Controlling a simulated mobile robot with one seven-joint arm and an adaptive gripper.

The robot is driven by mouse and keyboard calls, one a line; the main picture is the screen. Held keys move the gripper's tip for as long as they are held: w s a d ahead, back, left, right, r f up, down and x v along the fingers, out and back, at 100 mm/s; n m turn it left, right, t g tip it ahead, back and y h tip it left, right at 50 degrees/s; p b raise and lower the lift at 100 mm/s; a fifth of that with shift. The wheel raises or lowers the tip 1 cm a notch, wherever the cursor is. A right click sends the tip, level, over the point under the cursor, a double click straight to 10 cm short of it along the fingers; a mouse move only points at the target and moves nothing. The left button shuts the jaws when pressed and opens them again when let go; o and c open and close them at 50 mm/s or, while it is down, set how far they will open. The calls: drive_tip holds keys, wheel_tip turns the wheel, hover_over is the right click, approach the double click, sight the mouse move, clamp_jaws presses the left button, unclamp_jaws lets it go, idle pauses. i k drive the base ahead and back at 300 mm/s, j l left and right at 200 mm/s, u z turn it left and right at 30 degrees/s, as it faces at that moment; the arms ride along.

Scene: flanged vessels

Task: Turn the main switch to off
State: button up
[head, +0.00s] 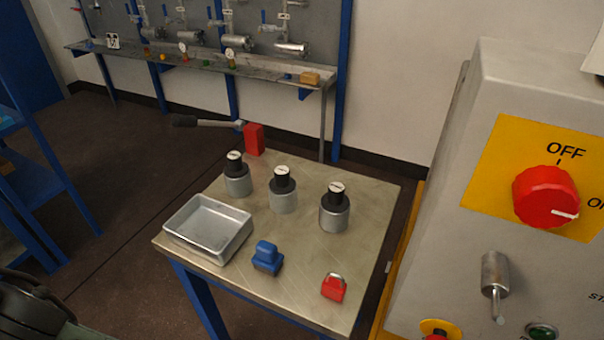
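The main switch (545,196) is a round red knob on a yellow plate (492,170), on the front of a grey cabinet at the right in the head view. "OFF" is printed above the knob with a short tick. A second label at the right edge is cut off after "O". The white mark on the knob points right and slightly down, toward the side of the cut-off label, not at OFF. I cannot make out my gripper's fingers; only a dark part shows at the lower left corner, far from the switch.
Wall shelf behind.

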sight(545, 196)
drive_tip(key=k+l+z, duration=0.15)
drive_tip(key=z, duration=0.35)
drive_tip(key=k+l+z, duration=0.1)
drive_tip(key=l+z, duration=0.25)
drive_tip(key=z, duration=0.15)
